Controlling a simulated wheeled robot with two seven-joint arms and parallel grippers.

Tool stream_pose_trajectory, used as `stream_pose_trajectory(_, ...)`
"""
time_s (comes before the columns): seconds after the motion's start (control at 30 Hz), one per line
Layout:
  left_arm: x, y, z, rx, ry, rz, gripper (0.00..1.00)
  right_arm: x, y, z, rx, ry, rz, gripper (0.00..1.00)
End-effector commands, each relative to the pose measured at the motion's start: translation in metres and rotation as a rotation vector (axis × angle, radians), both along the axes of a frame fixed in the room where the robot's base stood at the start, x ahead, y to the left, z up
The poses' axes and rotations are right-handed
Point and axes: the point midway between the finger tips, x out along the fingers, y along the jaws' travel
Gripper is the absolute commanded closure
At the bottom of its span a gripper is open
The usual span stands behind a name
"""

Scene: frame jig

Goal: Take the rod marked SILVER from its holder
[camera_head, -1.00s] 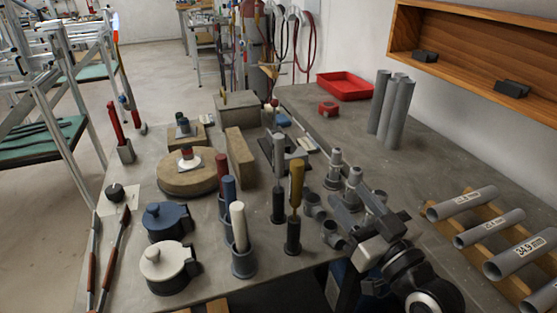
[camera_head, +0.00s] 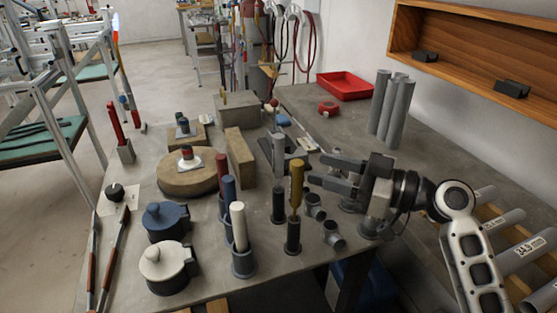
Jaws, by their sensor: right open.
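A silver-grey rod (camera_head: 278,155) stands upright in a dark cylindrical holder (camera_head: 278,206), left of and slightly behind a gold rod (camera_head: 296,178) in its own dark holder (camera_head: 293,238). I cannot read any marking on the rods. My right gripper (camera_head: 316,168) reaches in from the right with its two fingers apart, pointing left. It is empty, and its tips are to the right of the gold and silver rods, touching neither as far as I can see. My left gripper is not in view.
White (camera_head: 238,222), blue (camera_head: 229,195) and red-brown (camera_head: 222,170) rods stand in holders to the left. Grey pipe fittings (camera_head: 333,234) lie below my right gripper. Tall grey tubes (camera_head: 390,108) stand behind it. A red tray (camera_head: 345,86) lies at the back.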

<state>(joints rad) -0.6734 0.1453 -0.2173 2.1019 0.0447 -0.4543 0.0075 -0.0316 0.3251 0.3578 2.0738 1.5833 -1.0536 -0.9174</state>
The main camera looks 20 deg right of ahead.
Motion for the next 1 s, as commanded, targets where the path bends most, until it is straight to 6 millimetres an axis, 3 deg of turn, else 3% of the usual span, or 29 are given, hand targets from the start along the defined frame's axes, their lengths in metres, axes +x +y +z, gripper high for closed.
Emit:
stream_pose_trajectory(0.6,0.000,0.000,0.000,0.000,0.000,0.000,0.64,0.058,0.049,-0.001,0.003,0.000,-0.001,0.54)
stream_pose_trajectory(0.93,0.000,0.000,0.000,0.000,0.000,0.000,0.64,0.063,0.055,-0.002,0.000,0.001,-0.002,0.54)
stream_pose_trajectory(1.0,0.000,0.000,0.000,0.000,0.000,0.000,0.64,0.063,0.055,-0.002,0.000,0.001,-0.002,0.71)
